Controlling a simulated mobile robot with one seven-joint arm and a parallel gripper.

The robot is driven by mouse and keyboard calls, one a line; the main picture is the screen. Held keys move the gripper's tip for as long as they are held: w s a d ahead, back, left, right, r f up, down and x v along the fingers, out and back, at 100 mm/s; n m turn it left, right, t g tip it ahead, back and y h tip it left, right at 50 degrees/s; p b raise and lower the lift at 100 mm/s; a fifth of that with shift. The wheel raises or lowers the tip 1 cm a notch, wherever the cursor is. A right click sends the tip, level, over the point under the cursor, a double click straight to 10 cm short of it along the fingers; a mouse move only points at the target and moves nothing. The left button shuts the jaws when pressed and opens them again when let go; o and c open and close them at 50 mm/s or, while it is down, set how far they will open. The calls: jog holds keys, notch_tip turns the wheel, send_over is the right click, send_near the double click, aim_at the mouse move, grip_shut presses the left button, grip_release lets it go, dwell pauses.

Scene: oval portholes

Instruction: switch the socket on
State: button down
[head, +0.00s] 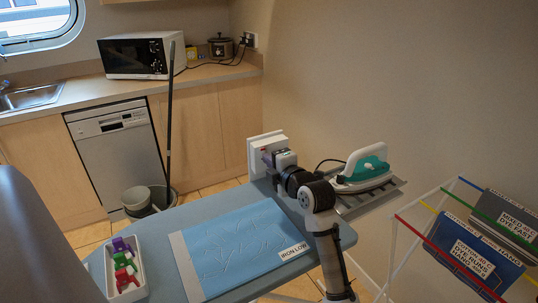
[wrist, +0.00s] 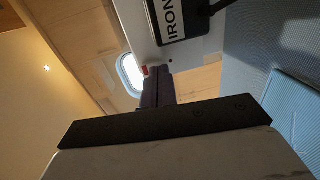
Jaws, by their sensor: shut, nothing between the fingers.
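The socket (head: 256,148) is a white box standing at the far edge of the ironing board, partly hidden behind my gripper (head: 271,159). In the wrist view the white socket face (wrist: 142,30) carries a black plug (wrist: 178,20) labelled "IRON". A small red patch (wrist: 145,70) shows on the socket right beside the fingertips. My gripper (wrist: 157,72) is shut and empty, its dark fingers pointing at the lower part of the socket. I cannot tell whether the tips touch it, nor the switch position.
An iron (head: 365,166) with a teal body rests on a metal stand right of my arm. Blue cloth (head: 235,245) and a white tray (head: 109,274) of colored pieces lie on the ironing board (head: 190,212). A drying rack (head: 425,205) stands at right.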

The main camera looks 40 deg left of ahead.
jog(key=shift+w+a, duration=0.1)
jog(key=shift+a, duration=0.15)
jog(key=shift+f, duration=0.2)
